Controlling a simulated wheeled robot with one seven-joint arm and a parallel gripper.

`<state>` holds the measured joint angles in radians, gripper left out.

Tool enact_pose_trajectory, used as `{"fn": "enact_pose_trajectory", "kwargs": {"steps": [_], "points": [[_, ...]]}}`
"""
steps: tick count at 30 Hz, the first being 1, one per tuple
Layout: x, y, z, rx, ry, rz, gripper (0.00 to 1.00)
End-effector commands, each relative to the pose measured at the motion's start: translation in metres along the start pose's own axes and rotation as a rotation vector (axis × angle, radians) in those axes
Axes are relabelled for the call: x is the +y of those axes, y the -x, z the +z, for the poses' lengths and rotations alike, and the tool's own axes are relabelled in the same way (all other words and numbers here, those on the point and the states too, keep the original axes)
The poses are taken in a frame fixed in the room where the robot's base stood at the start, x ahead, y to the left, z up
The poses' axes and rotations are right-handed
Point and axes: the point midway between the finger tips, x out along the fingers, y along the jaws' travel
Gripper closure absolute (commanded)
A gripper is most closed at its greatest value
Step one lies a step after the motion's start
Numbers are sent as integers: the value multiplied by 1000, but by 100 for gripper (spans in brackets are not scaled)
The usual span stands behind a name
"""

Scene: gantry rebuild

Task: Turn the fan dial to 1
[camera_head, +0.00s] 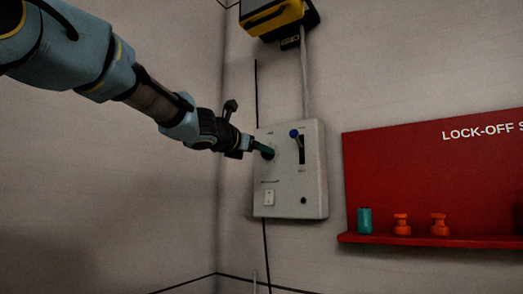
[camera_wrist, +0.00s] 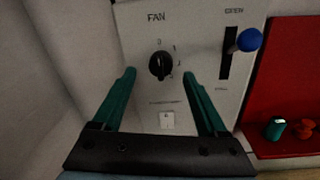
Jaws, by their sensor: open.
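The fan dial (camera_wrist: 160,65) is a round black knob on a pale grey control box (camera_head: 312,180). The word FAN stands above it, with small marks around its right side, too small to read surely. In the wrist view the knob's ridge looks about upright. My gripper (camera_wrist: 158,75) is open, with one green finger on each side below the dial; the knob shows between and beyond the fingertips, and I see no contact. In the head view my gripper (camera_head: 262,149) is at the box's upper left and partly hides the dial.
A blue-knobbed lever (camera_wrist: 249,40) in a vertical slot is right of the dial. A white switch (camera_wrist: 167,120) is below it. A red lock-off board (camera_head: 430,170) with a shelf hangs to the right. A yellow and black unit (camera_head: 272,15) is above.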

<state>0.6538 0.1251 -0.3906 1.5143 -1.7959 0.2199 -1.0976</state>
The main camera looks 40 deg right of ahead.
Motion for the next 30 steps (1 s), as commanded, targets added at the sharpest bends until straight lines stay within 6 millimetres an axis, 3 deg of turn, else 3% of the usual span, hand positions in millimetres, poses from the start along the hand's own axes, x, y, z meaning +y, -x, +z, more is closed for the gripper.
{"fn": "enact_pose_trajectory", "kwargs": {"steps": [7,19,30], "points": [[0,-32,1,0,0,-1,24],[0,-38,0,1,-2,0,26],[0,-38,-1,1,-3,0,67]]}}
